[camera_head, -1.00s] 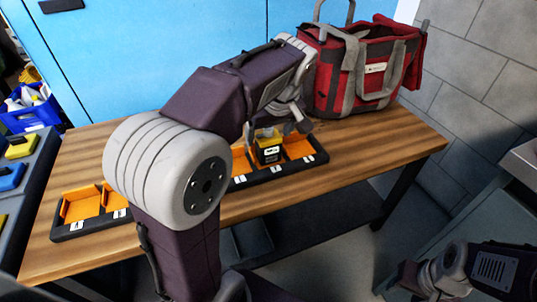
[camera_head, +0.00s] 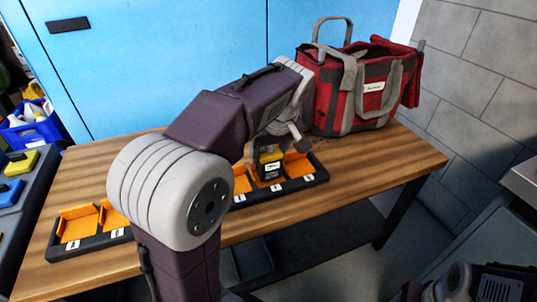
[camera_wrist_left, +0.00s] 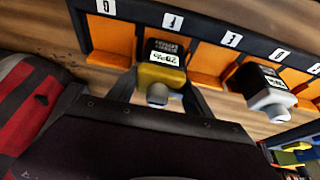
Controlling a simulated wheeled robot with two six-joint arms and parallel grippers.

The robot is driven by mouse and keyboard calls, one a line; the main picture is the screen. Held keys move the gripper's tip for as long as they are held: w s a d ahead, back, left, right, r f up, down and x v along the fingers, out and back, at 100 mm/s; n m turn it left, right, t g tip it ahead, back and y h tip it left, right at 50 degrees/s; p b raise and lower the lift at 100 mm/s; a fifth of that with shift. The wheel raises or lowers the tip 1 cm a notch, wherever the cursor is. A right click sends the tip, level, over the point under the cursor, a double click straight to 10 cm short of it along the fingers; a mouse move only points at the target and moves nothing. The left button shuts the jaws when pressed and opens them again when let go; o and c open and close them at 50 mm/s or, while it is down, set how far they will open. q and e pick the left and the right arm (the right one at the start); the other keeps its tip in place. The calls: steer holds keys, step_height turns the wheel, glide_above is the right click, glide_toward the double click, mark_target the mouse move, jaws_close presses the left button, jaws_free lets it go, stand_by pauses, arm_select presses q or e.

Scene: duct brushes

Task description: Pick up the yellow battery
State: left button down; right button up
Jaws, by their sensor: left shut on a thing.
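The yellow battery (camera_head: 270,167), yellow on top with a black, white-labelled body, stands upright in an orange compartment of the black rack (camera_head: 282,193). It also shows in the left wrist view (camera_wrist_left: 162,77), with a grey round knob towards the camera. My left gripper (camera_head: 271,150) is over it, with its fingers on either side, shut on it. In the left wrist view, the gripper (camera_wrist_left: 160,95) holds the battery at its yellow part. Whether the battery is clear of the compartment floor cannot be told. My right gripper is not in view.
A black battery with a grey cap (camera_wrist_left: 263,92) stands in another rack compartment. A red and grey tool bag (camera_head: 365,92) stands behind on the wooden table (camera_head: 400,160). Empty orange compartments (camera_head: 297,166) flank the yellow battery. A blue bin (camera_head: 30,128) is far left.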

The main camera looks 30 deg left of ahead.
arm_select(q)
step_height(320, 180, up, 4)
steer(key=shift+r+p, duration=0.1)
steer(key=shift+p, duration=1.1)
arm_select(e)
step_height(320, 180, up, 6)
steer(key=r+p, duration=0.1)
steer(key=p, duration=0.2)
arm_select(q)
steer(key=s+a+r+b, duration=0.3)
steer(key=s+r+b, duration=0.3)
steer(key=s, duration=0.5)
steer(key=shift+s, duration=0.15)
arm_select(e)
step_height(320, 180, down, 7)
arm_select(q)
steer(key=shift+f, duration=0.1)
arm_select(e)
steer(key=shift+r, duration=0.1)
